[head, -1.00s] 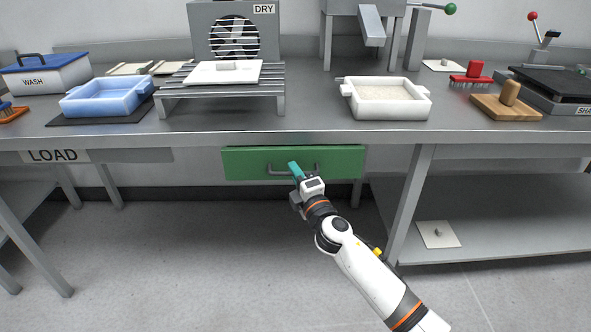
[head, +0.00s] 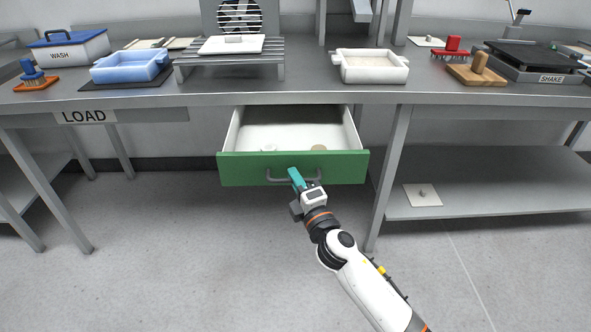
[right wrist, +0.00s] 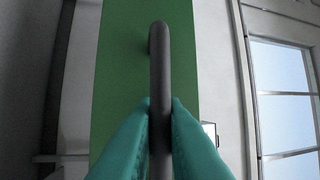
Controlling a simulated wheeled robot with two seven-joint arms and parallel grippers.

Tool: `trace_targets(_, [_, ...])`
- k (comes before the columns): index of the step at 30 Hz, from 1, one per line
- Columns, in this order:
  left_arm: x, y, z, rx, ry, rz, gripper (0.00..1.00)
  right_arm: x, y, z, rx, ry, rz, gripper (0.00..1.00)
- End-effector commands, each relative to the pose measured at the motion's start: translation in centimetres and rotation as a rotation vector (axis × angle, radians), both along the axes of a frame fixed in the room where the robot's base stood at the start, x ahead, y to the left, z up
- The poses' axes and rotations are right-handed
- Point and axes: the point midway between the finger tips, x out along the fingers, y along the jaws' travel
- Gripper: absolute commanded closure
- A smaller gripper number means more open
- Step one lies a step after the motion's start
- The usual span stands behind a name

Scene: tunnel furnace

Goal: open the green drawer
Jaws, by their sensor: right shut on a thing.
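The green drawer (head: 240,170) hangs under the bench and is pulled well out, with its white inside showing. A few small pale items lie in it, too small to name. Its dark grey bar handle (head: 274,179) is on the front. My right gripper (head: 294,174) is at the handle. In the right wrist view its teal fingers (right wrist: 160,125) are shut on the handle (right wrist: 160,60), one on each side, before the green front (right wrist: 118,70). My left gripper is not in view.
The bench top above the drawer holds a blue tray (head: 128,75), a rack (head: 262,66), a white tray (head: 372,78) and brushes. A bench leg (head: 390,170) stands right of the drawer. The floor in front is clear.

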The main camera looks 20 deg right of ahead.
Motion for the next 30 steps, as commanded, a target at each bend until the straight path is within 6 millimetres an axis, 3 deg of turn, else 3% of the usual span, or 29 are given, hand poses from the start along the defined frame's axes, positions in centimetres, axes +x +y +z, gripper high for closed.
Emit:
trace_targets(6, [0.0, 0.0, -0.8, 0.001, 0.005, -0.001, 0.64, -1.2, 0.3, 0.0, 0.000, 0.001, -0.001, 1.00])
trace_targets(18, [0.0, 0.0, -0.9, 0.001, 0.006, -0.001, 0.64, -1.3, 0.3, -0.1, 0.000, 0.001, -0.002, 1.00])
trace_targets(19, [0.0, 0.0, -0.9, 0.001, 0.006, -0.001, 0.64, -1.3, 0.3, -0.1, 0.000, 0.001, -0.002, 0.84])
trace_targets(20, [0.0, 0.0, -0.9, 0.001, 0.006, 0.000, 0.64, -1.3, 0.3, -0.1, 0.000, 0.001, -0.002, 0.80])
trace_targets(30, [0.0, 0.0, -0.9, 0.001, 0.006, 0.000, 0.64, -1.6, 0.3, -0.1, 0.000, 0.001, 0.000, 0.80])
